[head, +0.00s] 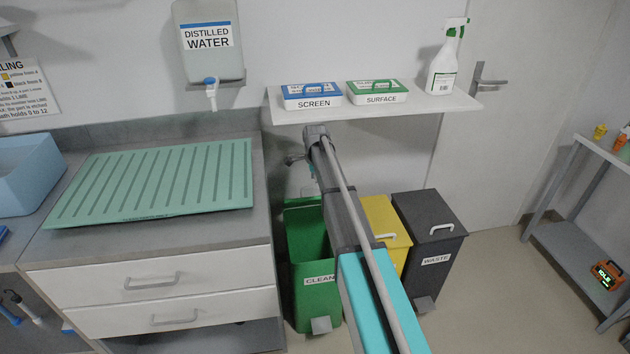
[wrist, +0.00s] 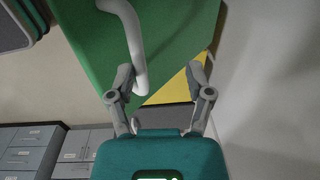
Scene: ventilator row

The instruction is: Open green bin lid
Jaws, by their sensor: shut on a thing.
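The green bin (head: 310,262), labelled CLEAN, stands on the floor right of the drawer counter in the head view. Its top shows a dark open inside, so the lid is raised. In the wrist view the green lid (wrist: 175,45) fills the upper middle, steeply tilted. Its white curved handle (wrist: 130,45) reaches down between the fingers of my gripper (wrist: 161,78). My gripper is shut on this handle.
A yellow bin (head: 386,228) and a dark WASTE bin (head: 430,235) stand right of the green one, lids down. A wall shelf (head: 430,104) with SCREEN and SURFACE boxes and a spray bottle (head: 445,60) hangs above. The counter (head: 262,190) borders the left.

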